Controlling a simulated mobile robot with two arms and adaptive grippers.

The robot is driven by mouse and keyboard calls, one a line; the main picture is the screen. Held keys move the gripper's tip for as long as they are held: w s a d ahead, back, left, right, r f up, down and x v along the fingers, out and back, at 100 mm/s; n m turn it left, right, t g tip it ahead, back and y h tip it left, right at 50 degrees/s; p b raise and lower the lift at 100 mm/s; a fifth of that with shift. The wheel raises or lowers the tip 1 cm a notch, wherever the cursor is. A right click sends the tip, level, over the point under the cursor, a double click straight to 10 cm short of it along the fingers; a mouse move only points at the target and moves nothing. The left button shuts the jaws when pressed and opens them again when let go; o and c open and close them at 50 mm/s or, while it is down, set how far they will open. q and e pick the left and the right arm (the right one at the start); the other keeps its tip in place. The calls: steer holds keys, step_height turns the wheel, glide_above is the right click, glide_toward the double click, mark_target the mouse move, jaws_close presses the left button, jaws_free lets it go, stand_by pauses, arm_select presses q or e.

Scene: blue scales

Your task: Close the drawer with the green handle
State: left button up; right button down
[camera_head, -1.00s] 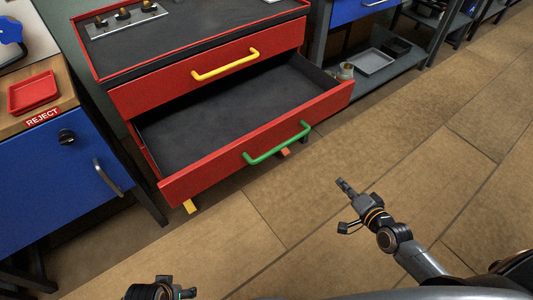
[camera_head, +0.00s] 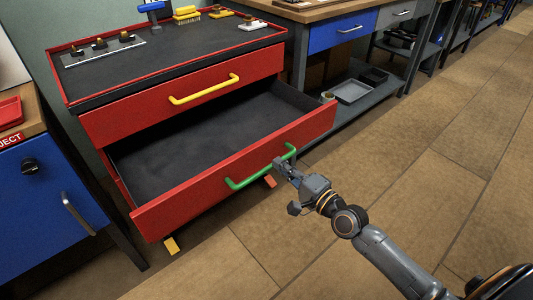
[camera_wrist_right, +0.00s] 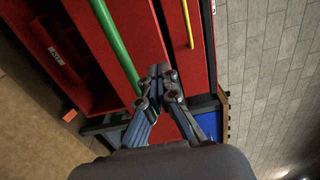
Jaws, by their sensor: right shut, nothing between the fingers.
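The red drawer (camera_head: 160,215) with the green handle (camera_head: 258,170) is pulled well out of the red cabinet. Its dark inside is empty. My right gripper (camera_head: 280,165) is shut and empty, with its fingertips at the right part of the green handle. In the right wrist view, the shut fingertips (camera_wrist_right: 160,75) are close beside the green handle (camera_wrist_right: 115,40); I cannot tell whether they touch it. My left gripper does not show now.
The upper drawer with the yellow handle (camera_head: 205,90) is shut. A blue cabinet (camera_head: 45,200) stands at the left. A workbench with a grey tray (camera_head: 353,91) on its lower shelf stands behind at the right. The floor (camera_head: 430,200) at the right is clear.

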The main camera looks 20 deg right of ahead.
mark_target(260, 148)
steer(key=x, duration=0.4)
steer(key=shift+w+a, duration=0.1)
steer(key=shift+w, duration=0.25)
steer(key=shift+w+a, duration=0.2)
steer(key=shift+w, duration=0.35)
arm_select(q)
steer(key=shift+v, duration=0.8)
arm_select(e)
steer(key=shift+w, duration=0.15)
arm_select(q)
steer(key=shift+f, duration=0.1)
arm_select(e)
steer(key=shift+w+a, duration=0.1)
